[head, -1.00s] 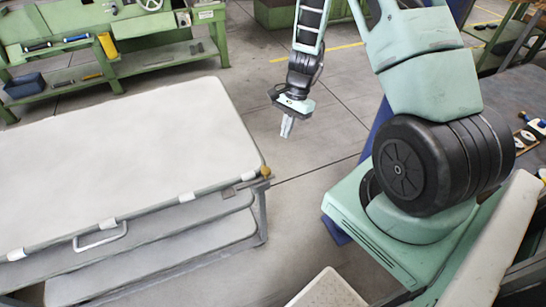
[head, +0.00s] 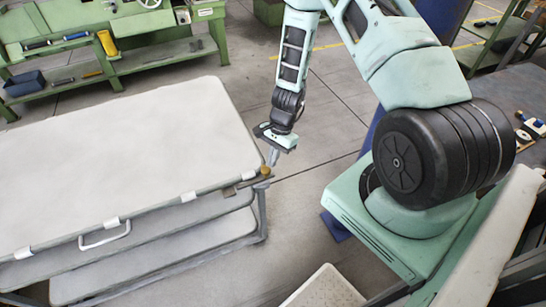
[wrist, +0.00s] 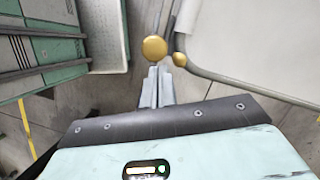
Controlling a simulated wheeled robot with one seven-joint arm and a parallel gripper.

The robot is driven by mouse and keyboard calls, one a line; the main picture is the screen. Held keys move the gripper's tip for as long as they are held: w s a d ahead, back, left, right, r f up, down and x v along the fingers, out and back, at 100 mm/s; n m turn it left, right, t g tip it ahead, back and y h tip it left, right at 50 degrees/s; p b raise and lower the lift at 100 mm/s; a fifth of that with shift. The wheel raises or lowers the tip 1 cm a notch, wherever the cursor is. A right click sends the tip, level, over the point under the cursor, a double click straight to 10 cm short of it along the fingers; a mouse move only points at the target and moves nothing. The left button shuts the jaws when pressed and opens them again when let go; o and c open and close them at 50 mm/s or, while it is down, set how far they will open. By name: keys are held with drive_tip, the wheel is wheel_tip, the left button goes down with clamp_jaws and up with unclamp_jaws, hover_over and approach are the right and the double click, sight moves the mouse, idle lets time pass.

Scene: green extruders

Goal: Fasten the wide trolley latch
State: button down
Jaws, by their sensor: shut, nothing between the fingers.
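The trolley (head: 120,150) stands on the left in the head view, with a pale top and shelves beneath. At its near right corner is a brass knob (head: 265,171), seemingly part of the latch. In the wrist view a larger brass knob (wrist: 154,48) and a smaller one (wrist: 179,59) sit by the trolley's rail (wrist: 225,82). My gripper (head: 271,160) points down beside the corner, close to the knob. In the wrist view its fingers (wrist: 154,76) are together and empty, just below the larger knob. Whether they touch it I cannot tell. The latch's catch is not clear.
A white handle (head: 105,237) is on the trolley's near side. A green machine bench (head: 120,60) stands behind. A white speckled box (head: 325,288) is at the bottom. The floor (head: 315,170) right of the trolley corner is open.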

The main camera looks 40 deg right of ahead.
drive_tip(key=shift+w+a, duration=0.25)
drive_tip(key=shift+a, duration=0.65)
drive_tip(key=shift+w+a, duration=0.25)
drive_tip(key=shift+a, duration=0.65)
drive_tip(key=shift+w+a, duration=0.25)
drive_tip(key=shift+a, duration=0.65)
drive_tip(key=shift+w+d+r, duration=0.1)
drive_tip(key=shift+d+r, duration=0.05)
drive_tip(key=shift+d, duration=0.25)
drive_tip(key=d, duration=0.1)
drive_tip(key=d+r, duration=0.1)
drive_tip(key=w+d, duration=0.1)
drive_tip(key=d, duration=0.1)
drive_tip(key=shift+r, duration=0.4)
drive_tip(key=b+v, duration=0.1)
drive_tip(key=v, duration=0.7)
drive_tip(key=shift+r, duration=0.2)
drive_tip(key=shift+s, duration=0.1)
